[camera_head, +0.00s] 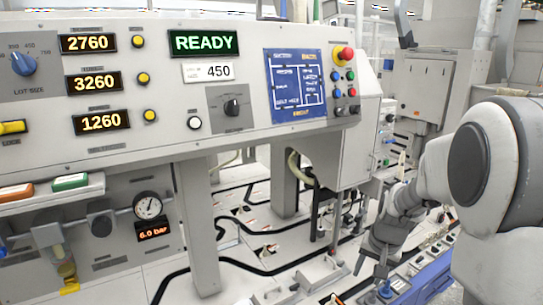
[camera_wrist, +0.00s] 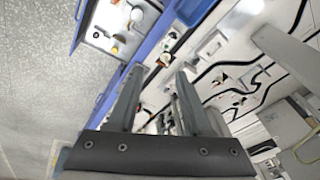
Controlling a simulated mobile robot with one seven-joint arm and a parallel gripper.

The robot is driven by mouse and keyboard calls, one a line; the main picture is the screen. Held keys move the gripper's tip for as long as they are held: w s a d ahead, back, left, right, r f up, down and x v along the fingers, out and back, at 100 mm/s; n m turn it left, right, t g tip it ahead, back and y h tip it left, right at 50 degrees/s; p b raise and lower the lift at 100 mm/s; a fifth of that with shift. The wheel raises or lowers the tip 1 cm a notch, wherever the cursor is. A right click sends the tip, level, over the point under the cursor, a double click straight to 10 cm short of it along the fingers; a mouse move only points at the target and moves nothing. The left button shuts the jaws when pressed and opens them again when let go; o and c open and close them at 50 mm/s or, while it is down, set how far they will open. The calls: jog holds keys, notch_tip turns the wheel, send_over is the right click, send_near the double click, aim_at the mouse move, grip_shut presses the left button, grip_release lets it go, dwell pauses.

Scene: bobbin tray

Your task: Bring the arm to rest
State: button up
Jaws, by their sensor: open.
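My arm (camera_head: 435,175) reaches in from the right side of the head view and bends down toward the work surface. My gripper (camera_head: 371,272) points down there, near the blue-edged front of the surface. In the wrist view my gripper (camera_wrist: 159,72) is open, its two grey fingers apart with nothing held between them. The surface shows between and beyond the fingers. No bobbin can be made out clearly in either view.
A large control panel (camera_head: 255,90) with a READY display fills the left and middle of the head view. Its post (camera_head: 197,225) stands left of my gripper. A grey box (camera_head: 424,90) stands behind my arm. Bare floor (camera_wrist: 40,80) shows at left in the wrist view.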

jog(key=s+a+r+n+t, duration=0.1)
jog(key=s+a+r, duration=0.2)
jog(key=s+r, duration=0.2)
jog(key=s+a+r+n, duration=0.2)
jog(key=s+a+r, duration=0.15)
jog(key=r, duration=0.25)
jog(key=s+a+r+n+t, duration=0.1)
jog(key=s+r, duration=0.1)
jog(key=s, duration=0.5)
jog(key=s+a+r+n+t, duration=0.1)
jog(key=s+a+r+n, duration=0.1)
jog(key=s, duration=0.6)
notch_tip(320, 180, up, 21)
jog(key=p, duration=2.2)
jog(key=shift+w+d+r, duration=0.15)
jog(key=shift+d+r, duration=0.05)
jog(key=shift+d, duration=0.05)
